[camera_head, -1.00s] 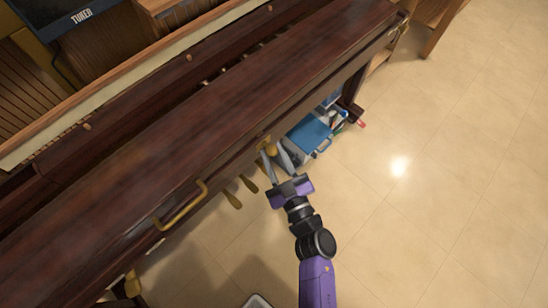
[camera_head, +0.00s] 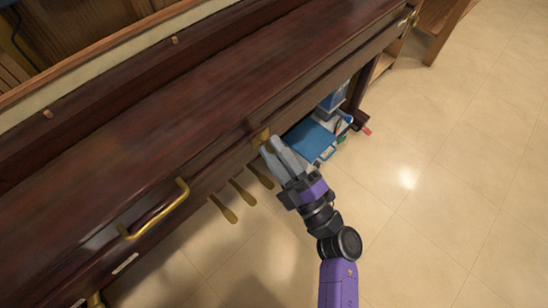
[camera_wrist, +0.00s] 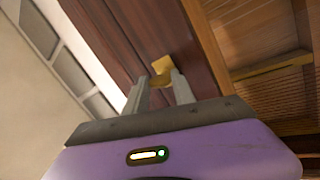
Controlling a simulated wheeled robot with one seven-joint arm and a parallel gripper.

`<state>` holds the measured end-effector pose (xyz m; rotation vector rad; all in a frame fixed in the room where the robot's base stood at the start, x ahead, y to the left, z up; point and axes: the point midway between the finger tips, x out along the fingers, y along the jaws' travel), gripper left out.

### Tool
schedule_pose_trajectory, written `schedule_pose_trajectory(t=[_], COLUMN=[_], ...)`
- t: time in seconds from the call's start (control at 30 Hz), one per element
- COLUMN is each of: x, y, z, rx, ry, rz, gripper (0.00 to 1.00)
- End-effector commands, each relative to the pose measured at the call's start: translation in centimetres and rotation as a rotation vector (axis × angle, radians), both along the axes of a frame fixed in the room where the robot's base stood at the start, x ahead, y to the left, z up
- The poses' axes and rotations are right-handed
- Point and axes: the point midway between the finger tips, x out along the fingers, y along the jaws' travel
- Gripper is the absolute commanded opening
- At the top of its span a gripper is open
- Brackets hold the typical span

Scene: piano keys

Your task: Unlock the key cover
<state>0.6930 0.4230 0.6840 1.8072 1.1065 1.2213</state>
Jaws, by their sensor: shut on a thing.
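The piano's key cover (camera_head: 130,130) is a long dark brown wooden lid, lying closed across the piano. A small brass lock piece (camera_head: 261,137) sits on its front edge near the middle; it also shows in the wrist view (camera_wrist: 162,64). My gripper (camera_head: 272,146) reaches up to the front edge from below right, its grey fingers at the brass piece. In the wrist view my fingers (camera_wrist: 160,82) are either side of the lower brass part and shut on it. The fingers partly hide the piece, so its turn angle is unclear.
A brass handle (camera_head: 156,209) is on the front left of the lock. Brass pedals (camera_head: 242,191) stick out below. A blue box (camera_head: 309,139) and other items lie under the piano to the right. The tiled floor (camera_head: 450,160) at right is clear.

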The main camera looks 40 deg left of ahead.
Motion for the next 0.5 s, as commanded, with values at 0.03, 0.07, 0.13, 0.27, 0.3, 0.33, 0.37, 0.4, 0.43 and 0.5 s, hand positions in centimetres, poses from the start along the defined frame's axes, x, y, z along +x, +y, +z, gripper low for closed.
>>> schedule_pose_trajectory(t=[0.03, 0.07, 0.13, 0.27, 0.3, 0.33, 0.37, 0.4, 0.43, 0.5], x=[0.07, 0.11, 0.13, 0.13, 0.14, 0.16, 0.18, 0.19, 0.19, 0.17], y=[-0.06, -0.07, -0.06, -0.04, -0.04, -0.05, -0.05, -0.06, -0.06, -0.05], z=[-0.6, -0.57, -0.57, -0.52, -0.47, -0.45, -0.44, -0.41, -0.39, -0.35], rx=[-0.003, -0.004, -0.009, -0.017, -0.017, -0.019, -0.021, -0.022, -0.023, -0.025], ry=[-0.04, -0.064, -0.118, -0.201, -0.223, -0.239, -0.252, -0.269, -0.282, -0.304], rz=[0.0, -0.001, 0.0, 0.0, 0.0, 0.0, 0.0, 0.0, 0.0, 0.0], gripper=[0.0, 0.0, 0.0, 0.0, 0.0, 0.0, 0.0, 0.0, 0.0, 0.0])
